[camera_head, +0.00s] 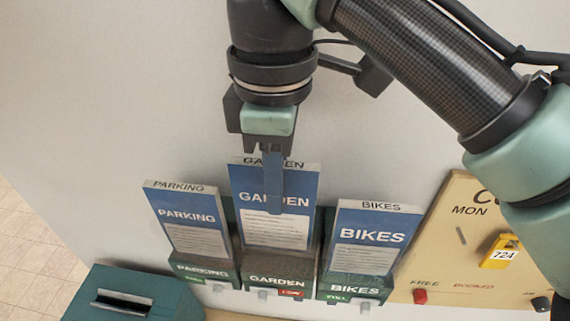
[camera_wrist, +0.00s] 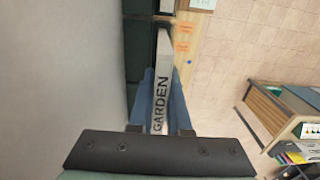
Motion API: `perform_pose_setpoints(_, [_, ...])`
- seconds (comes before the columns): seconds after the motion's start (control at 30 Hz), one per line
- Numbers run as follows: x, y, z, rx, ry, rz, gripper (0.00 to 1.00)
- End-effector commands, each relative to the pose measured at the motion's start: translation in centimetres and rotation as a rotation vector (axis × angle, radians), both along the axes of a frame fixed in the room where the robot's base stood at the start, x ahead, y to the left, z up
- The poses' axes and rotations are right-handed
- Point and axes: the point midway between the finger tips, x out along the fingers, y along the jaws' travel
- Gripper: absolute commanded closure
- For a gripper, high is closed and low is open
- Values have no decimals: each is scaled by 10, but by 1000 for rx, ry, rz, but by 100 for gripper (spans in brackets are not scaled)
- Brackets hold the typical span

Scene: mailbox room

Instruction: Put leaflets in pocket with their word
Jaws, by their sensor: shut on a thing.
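My gripper (camera_head: 274,203) is shut on the blue and white GARDEN leaflet block (camera_head: 247,220), one finger across its front. In the wrist view, the block's GARDEN edge (camera_wrist: 162,88) lies between the two blue fingers of my gripper (camera_wrist: 161,100). The block stands upright at the middle, green GARDEN pocket (camera_head: 277,281), its lower end behind the pocket front. How deep it sits is hidden. The PARKING leaflets (camera_head: 187,217) stand in the PARKING pocket (camera_head: 203,271) at left. The BIKES leaflets (camera_head: 372,236) stand in the BIKES pocket (camera_head: 353,287) at right.
The GARDEN pocket has a red tag; its neighbours have green tags. A teal slotted box (camera_head: 124,303) stands at left. A tan board (camera_head: 462,240) with a yellow 724 tag (camera_head: 501,252) is at right. The plain wall (camera_head: 140,90) is behind.

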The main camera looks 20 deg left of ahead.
Motion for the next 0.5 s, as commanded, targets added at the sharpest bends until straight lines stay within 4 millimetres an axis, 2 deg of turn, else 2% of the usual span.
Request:
perform_pose_setpoints(0.2, [0,0,-20,2,2,1,100])
perform_pose_setpoints(0.5, [0,0,-38,1,0,1,100])
